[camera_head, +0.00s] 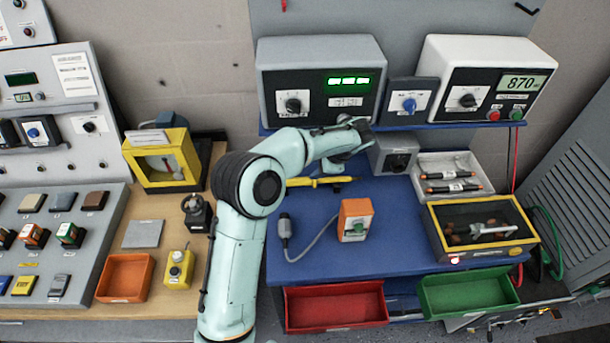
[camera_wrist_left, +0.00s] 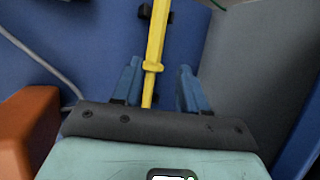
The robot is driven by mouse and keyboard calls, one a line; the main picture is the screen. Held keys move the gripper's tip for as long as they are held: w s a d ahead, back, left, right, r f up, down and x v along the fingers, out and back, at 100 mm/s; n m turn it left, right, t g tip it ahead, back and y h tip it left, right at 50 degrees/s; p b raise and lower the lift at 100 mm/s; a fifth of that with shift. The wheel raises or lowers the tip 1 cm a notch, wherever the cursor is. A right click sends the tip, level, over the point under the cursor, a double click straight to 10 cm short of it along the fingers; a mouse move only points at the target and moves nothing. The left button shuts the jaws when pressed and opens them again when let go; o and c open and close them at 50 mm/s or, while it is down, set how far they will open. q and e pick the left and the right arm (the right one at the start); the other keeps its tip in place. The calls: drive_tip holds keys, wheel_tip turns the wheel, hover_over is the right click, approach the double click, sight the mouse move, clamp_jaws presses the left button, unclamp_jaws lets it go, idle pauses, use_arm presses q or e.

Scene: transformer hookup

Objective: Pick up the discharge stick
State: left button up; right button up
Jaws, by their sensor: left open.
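The discharge stick (camera_head: 302,182), a thin yellow rod with a raised collar, lies on the blue bench top in the head view. My left gripper (camera_head: 338,164) is above the right part of the stick. In the left wrist view, the stick (camera_wrist_left: 155,45) runs lengthwise between the two blue fingers of my open left gripper (camera_wrist_left: 158,74), with a gap on both sides. I cannot tell how far the fingertips are above the bench. My right gripper is not in view.
An orange box (camera_head: 356,219) with a grey cable and plug stands in front of the stick. A grey box (camera_head: 393,153) and a white tray (camera_head: 451,162) of probes are to the right. A panel meter (camera_head: 320,80) stands behind. Bare blue bench (camera_head: 400,240) lies at front.

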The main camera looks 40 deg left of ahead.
use_arm(q)
hover_over(301, 180)
drive_tip(key=d, duration=0.3)
drive_tip(key=f, duration=0.5)
drive_tip(key=shift+s+a+f, duration=0.15)
drive_tip(key=shift+s+a, duration=0.05)
drive_tip(key=shift+d+x, duration=0.1)
drive_tip(key=shift+x, duration=1.45)
drive_tip(key=shift+d+x, duration=0.15)
drive_tip(key=shift+x, duration=1.35)
drive_tip(key=shift+w+f, duration=0.1)
drive_tip(key=shift+w, duration=0.05)
drive_tip(key=shift+c, duration=0.5)
drive_tip(key=c, duration=0.6)
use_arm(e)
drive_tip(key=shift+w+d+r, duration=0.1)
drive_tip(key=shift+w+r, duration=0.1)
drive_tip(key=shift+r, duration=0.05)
